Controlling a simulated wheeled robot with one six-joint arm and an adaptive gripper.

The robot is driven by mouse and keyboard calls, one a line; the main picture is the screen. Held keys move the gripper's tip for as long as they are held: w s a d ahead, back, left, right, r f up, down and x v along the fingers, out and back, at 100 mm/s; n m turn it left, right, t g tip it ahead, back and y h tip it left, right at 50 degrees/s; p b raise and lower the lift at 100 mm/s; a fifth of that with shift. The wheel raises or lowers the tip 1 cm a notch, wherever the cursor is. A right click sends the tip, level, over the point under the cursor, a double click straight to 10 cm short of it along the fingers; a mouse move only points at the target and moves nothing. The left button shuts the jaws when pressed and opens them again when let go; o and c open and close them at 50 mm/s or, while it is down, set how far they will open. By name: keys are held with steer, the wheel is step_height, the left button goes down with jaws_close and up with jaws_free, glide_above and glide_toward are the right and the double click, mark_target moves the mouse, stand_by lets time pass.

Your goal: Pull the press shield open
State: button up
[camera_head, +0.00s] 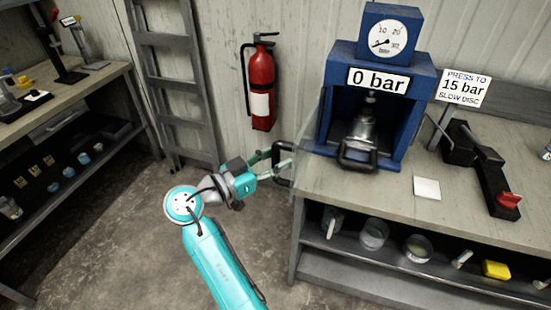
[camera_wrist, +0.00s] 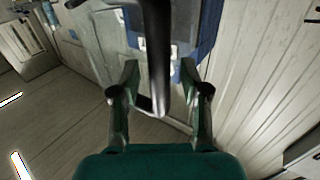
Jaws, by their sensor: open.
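The blue press (camera_head: 416,105) stands on the bench with a metal piece (camera_head: 361,128) inside it. A clear, faint shield panel (camera_head: 309,160) shows at the press's left side, angled out from its front. A black handle (camera_head: 283,178) sits at the panel's left. My gripper (camera_head: 284,157) is at this handle, left of the press, with its fingers open. In the wrist view, the dark handle bar (camera_wrist: 158,50) runs between the two open fingers of my gripper (camera_wrist: 160,70), with gaps on both sides. Part of the handle is hidden by the fingers in the head view.
A gauge (camera_head: 388,38) and a "0 bar" sign (camera_head: 378,80) top the press. A fire extinguisher (camera_head: 261,85) hangs behind my gripper. The bench (camera_head: 330,190) edge is close. Floor at left is clear.

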steer(key=v, duration=1.1)
steer(key=shift+s+a, duration=0.3)
